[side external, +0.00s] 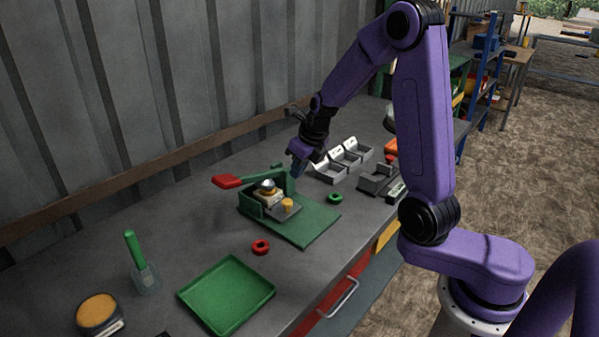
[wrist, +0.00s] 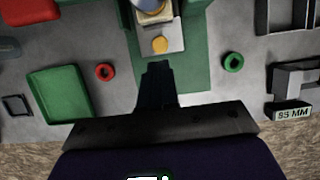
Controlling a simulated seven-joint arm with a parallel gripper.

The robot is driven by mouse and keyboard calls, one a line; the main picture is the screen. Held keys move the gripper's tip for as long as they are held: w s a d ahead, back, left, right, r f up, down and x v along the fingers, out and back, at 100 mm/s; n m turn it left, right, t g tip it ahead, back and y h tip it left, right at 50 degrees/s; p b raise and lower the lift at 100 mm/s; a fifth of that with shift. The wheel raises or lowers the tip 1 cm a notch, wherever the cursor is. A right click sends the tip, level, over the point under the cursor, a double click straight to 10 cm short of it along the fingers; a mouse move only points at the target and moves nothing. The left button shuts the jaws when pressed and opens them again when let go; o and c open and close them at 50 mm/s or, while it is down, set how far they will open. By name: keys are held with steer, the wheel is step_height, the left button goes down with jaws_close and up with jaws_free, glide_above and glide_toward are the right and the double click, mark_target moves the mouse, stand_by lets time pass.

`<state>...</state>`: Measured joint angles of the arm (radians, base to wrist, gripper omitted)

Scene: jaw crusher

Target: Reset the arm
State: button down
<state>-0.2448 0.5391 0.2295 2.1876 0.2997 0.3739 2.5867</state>
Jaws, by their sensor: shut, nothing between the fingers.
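My purple arm reaches over the grey workbench. My gripper (side external: 296,171) points down behind the jaw crusher, above the bench. In the wrist view my gripper (wrist: 157,66) shows its dark fingers together, with nothing between them. The green jaw crusher (side external: 262,208) stands on a green base plate (side external: 306,228), with a red-ended lever (side external: 228,181) on its left. A silver round piece and a pale block sit in the crusher, with a small yellow-orange disc (side external: 287,203) in front. In the wrist view the disc (wrist: 160,45) lies just beyond my fingertips.
A red ring (side external: 260,247) and a green ring (side external: 335,198) lie beside the base plate. Grey bins (side external: 343,161) and a grey gauge block (side external: 377,179) stand right.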

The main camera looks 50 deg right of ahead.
steer(key=s+a+r+n+g+y, duration=0.1)
steer(key=s+a+n, duration=0.55)
steer(key=n, duration=0.55)
steer(key=s+a+r+n+g+y, duration=0.15)
steer(key=s+a+n, duration=0.45)
steer(key=n, duration=0.6)
steer(key=s+d+r+n+g+h, duration=0.1)
steer(key=s+d+n+h, duration=0.1)
steer(key=s+n, duration=1.7)
steer(key=n, duration=0.5)
steer(key=shift+s+r+n+g, duration=0.15)
steer(key=shift+r+n+g, duration=0.15)
steer(key=shift+r+g, duration=0.05)
